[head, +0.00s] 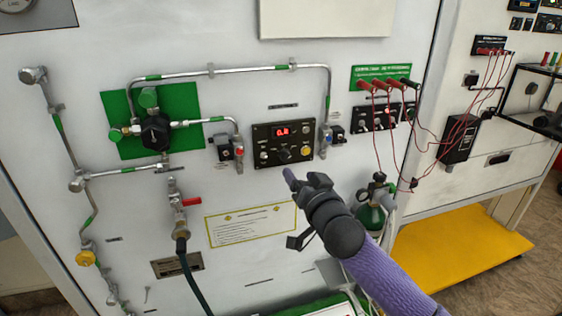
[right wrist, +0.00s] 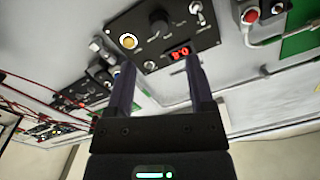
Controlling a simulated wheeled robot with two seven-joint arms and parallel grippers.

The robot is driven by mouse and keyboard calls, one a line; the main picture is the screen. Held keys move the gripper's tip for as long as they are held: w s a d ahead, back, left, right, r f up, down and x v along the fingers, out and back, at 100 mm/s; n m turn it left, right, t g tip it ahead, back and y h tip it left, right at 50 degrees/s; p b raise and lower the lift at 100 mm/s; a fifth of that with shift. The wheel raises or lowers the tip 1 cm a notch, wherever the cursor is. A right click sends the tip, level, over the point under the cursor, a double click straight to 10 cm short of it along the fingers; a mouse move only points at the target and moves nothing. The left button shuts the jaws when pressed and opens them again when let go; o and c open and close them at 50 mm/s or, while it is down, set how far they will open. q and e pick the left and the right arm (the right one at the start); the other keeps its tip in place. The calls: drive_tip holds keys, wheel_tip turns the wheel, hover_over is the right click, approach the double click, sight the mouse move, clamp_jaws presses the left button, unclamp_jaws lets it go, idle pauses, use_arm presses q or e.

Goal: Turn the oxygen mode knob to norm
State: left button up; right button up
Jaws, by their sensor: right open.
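A black control panel (head: 265,150) with a red lit display sits mid-wall in the head view. A dark knob (head: 283,154) is low on it, with a yellow button (head: 306,151) to its right. In the right wrist view the panel shows upside down, with the round black knob (right wrist: 158,20) beyond the fingertips. My right gripper (head: 289,176) is just below the panel, apart from it. Its two fingers stand apart with nothing between them (right wrist: 161,72). The knob's markings are too small to read. My left gripper is out of view.
Metal pipes (head: 211,70) frame the panel above and at the sides. A valve with a red handle (head: 190,201) is at lower left. Red cables (head: 376,125) hang at the right, near a green cylinder (head: 370,219). Bare wall lies between gripper and panel.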

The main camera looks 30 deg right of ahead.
sight(287, 159)
drive_tip(key=w, duration=0.2)
drive_tip(key=w+d, duration=0.1)
drive_tip(key=w, duration=0.4)
drive_tip(key=shift+d+f, duration=0.1)
drive_tip(key=shift+d, duration=0.15)
clamp_jaws()
